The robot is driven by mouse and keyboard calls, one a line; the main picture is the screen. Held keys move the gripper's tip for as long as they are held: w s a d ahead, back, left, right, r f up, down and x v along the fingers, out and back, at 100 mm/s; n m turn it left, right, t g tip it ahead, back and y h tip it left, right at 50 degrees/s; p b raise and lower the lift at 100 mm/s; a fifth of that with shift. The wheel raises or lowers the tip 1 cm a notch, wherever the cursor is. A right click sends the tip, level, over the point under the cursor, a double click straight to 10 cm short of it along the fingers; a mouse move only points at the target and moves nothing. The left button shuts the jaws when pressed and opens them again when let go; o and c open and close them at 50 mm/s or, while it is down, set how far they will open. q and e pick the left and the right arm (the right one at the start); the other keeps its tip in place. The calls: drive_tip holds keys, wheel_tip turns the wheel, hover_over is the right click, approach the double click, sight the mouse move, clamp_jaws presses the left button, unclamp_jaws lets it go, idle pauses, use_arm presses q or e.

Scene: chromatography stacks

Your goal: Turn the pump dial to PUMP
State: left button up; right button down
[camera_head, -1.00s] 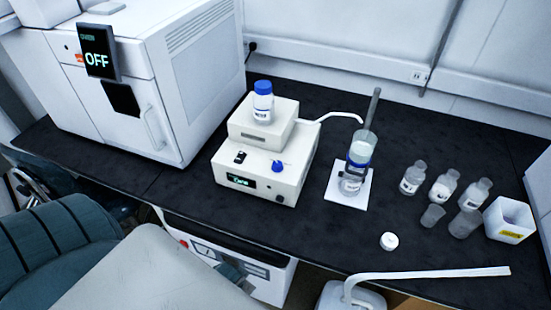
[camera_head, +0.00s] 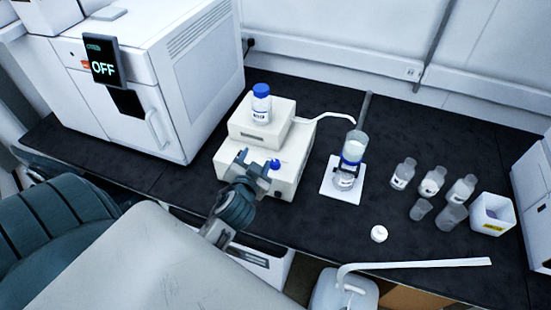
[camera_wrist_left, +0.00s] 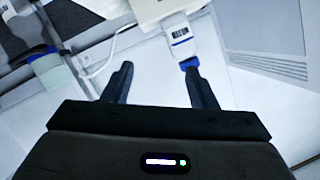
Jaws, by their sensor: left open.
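The cream pump box (camera_head: 292,182) stands on the black bench, with a blue dial (camera_head: 275,164) on its front right. My left gripper (camera_head: 254,163) is open in front of the box, its fingertips close to the dial's left side. I cannot tell whether they touch it. The gripper and wrist hide the box's display and front left. In the left wrist view the open fingers (camera_wrist_left: 160,84) have nothing between them, and the dial is not discernible there. My right gripper is not in view.
A blue-capped bottle (camera_head: 261,104) stands on the pump's upper box; it also shows in the wrist view (camera_wrist_left: 180,37). A thin tube leads right toward a glass column (camera_head: 351,160) on a white pad. Several small bottles stand further right. A white machine reading OFF (camera_head: 103,68) stands left.

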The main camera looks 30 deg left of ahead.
use_arm(q)
drive_tip(key=w+d+r+m+t+h, duration=0.5)
drive_tip(key=w+r+m+t, duration=0.2)
drive_tip(key=w+r, duration=0.3)
drive_tip(key=w+d+r+m+h, duration=0.2)
drive_tip(key=d+m+h, duration=0.4)
drive_tip(key=m+h, duration=0.2)
drive_tip(key=m+g+y, duration=0.6)
drive_tip(key=g+y, duration=0.1)
drive_tip(key=g, duration=1.4)
approach(275, 162)
wheel_tip(275, 162, down, 9)
drive_tip(key=b, duration=0.9)
drive_tip(key=shift+s+b, duration=0.1)
drive_tip(key=shift+b, duration=0.3)
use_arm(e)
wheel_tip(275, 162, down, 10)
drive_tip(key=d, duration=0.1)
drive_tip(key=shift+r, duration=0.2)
